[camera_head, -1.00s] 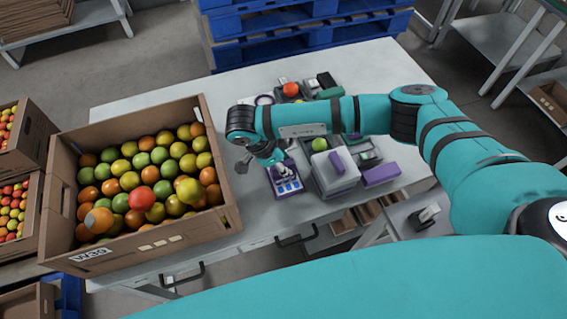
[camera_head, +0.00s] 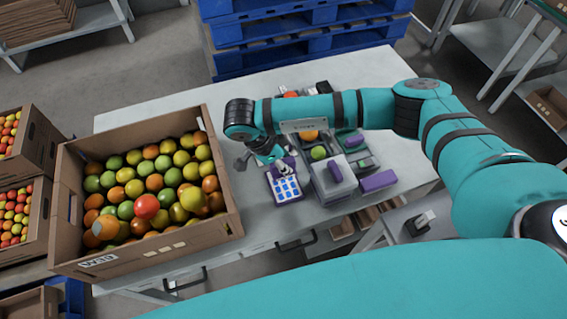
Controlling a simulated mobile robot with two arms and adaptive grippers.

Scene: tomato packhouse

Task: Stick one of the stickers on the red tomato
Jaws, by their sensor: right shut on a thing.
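A red tomato (camera_head: 146,206) lies on top of the fruit in the big cardboard box (camera_head: 228,190), toward its front. The purple-edged sticker sheet (camera_head: 286,189), with several blue stickers on white, lies on the table right of the box. My right gripper (camera_head: 284,165) is at the sheet's far edge, pointing down. It is shut on a small pale thing that looks like a sticker, mostly hidden by the fingers. My left gripper is out of view.
A grey scale-like device (camera_head: 332,193), a green fruit (camera_head: 318,153), an orange fruit (camera_head: 309,135) and a purple block (camera_head: 379,181) are right of the sheet. A red-orange fruit (camera_head: 290,94) is partly behind my right arm. The table's back left (camera_head: 150,112) is clear.

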